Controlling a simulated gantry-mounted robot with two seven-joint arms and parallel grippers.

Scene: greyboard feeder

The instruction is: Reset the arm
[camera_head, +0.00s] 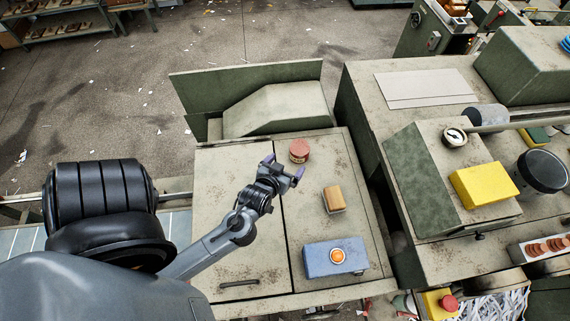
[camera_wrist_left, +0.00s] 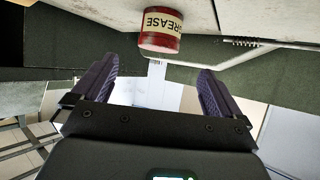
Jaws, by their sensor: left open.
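My left gripper (camera_head: 283,174) is open and empty above the grey-green cabinet top (camera_head: 235,190). Its purple-tipped fingers point towards the upper right in the head view. A red grease tin (camera_head: 299,151) stands just beyond the fingertips, apart from them. In the left wrist view the two purple fingers (camera_wrist_left: 158,88) are spread wide with nothing between them. The tin also shows in the left wrist view (camera_wrist_left: 160,32), upside down in the picture, with "GREASE" on its pale label. My right gripper is in neither view.
A tan-topped block (camera_head: 334,199) and a blue box with an orange button (camera_head: 336,257) are on the same cabinet top. A raised green panel (camera_head: 250,82) stands at its back. Machinery with a yellow box (camera_head: 483,185) is to the right. The cabinet's left part is clear.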

